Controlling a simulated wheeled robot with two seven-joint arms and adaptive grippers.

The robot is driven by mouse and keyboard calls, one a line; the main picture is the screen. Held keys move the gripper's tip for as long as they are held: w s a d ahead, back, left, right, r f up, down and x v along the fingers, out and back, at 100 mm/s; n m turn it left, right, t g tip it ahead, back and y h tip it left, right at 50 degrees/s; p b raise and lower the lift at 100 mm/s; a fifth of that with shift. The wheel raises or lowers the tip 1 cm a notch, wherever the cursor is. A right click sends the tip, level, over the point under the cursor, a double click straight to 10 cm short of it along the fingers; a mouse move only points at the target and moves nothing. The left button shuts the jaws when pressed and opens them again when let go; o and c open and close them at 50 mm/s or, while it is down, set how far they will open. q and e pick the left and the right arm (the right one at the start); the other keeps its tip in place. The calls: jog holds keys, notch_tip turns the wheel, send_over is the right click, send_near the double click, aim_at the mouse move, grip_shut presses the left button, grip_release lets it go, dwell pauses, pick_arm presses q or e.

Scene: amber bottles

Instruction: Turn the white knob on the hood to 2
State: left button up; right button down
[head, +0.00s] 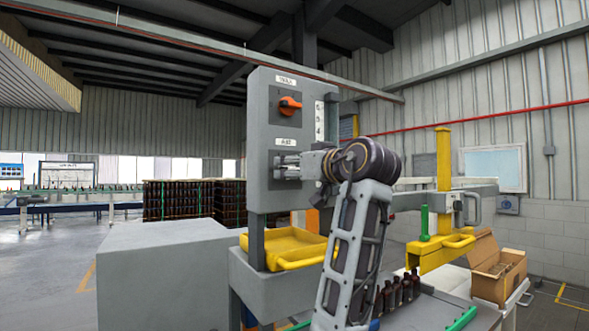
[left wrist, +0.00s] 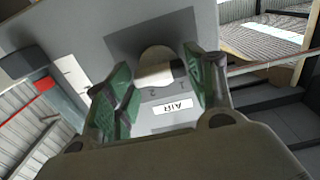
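The grey hood panel (head: 262,140) stands upright, with an orange knob (head: 290,106) on its upper part. The white knob (left wrist: 156,62) shows pale and rounded in the left wrist view, above an upside-down "AIR" label (left wrist: 173,106) and the marks 1 and 2. Which mark it points to, I cannot tell. My left gripper (head: 284,166) is at the panel's lower part and hides this knob in the head view. In the left wrist view its green-padded fingers (left wrist: 163,66) are spread on both sides of the knob, with gaps visible. My right gripper is not in view.
A yellow tray (head: 301,264) lies below the panel. Brown bottles (head: 398,291) stand low beside my forearm. A cardboard box (head: 497,268) and a yellow post (head: 443,160) are at the right. A grey block (head: 160,262) stands at the left front.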

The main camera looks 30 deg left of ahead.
pick_arm(q)
jog(key=c, duration=0.5)
jog(key=shift+c, duration=0.2)
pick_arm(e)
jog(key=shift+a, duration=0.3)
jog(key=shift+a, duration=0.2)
